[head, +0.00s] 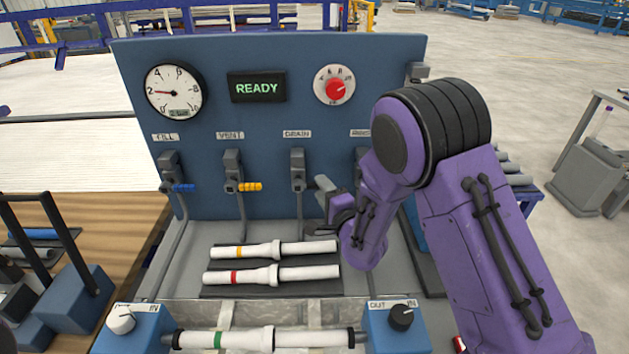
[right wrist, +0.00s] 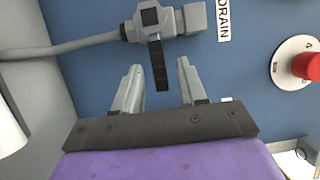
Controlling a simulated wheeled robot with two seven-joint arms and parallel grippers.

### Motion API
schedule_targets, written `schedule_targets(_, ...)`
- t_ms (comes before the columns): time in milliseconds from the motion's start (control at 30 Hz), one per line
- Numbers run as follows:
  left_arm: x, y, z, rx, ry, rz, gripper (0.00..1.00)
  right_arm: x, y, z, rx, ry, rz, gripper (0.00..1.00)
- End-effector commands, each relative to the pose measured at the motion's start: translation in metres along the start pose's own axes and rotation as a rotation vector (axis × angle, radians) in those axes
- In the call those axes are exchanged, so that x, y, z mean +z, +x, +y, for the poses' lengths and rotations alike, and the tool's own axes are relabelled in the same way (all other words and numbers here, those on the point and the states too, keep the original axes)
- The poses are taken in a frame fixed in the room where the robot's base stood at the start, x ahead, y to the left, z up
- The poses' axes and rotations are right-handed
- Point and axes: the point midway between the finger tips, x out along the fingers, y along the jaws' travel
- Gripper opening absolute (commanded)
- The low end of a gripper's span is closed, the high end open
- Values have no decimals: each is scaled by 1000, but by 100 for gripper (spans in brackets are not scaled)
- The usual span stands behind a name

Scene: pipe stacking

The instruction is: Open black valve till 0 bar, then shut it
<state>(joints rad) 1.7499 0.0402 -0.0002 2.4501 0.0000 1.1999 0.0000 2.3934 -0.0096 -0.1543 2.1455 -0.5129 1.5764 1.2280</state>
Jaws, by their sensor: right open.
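The black valve is the drain valve (head: 297,164) on the blue panel, under the DRAIN label. Its black handle (right wrist: 158,66) points toward my right gripper in the right wrist view, lying between the two fingertips. My right gripper (right wrist: 160,76) is open, with a gap on either side of the handle. In the head view the right gripper (head: 324,193) is just right of the drain valve, partly hidden by my arm. The pressure gauge (head: 174,92) has its red needle pointing left, near 2. My left gripper is not in view.
The fill valve's blue handle (head: 184,188) and vent valve's yellow handle (head: 250,187) point right. A READY display (head: 257,88) and red knob (head: 335,89) sit above. White pipes (head: 272,249) lie below the panel, with another pipe (head: 263,339) over the tray in front.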

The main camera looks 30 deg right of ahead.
Motion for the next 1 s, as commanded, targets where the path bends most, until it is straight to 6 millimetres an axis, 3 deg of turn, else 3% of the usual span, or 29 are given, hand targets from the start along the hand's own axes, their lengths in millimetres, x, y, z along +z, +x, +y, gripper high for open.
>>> schedule_targets(200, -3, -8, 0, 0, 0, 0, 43, 1, 25, 0, 0, 0, -1, 42)
schedule_targets(467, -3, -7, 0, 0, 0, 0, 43, 2, 27, 1, 1, 1, -2, 42)
schedule_targets(600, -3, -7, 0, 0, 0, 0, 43, 2, 28, 1, 1, 0, -3, 0)
schedule_targets(1000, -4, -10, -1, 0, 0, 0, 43, 18, 41, -3, 14, -36, -29, 0)
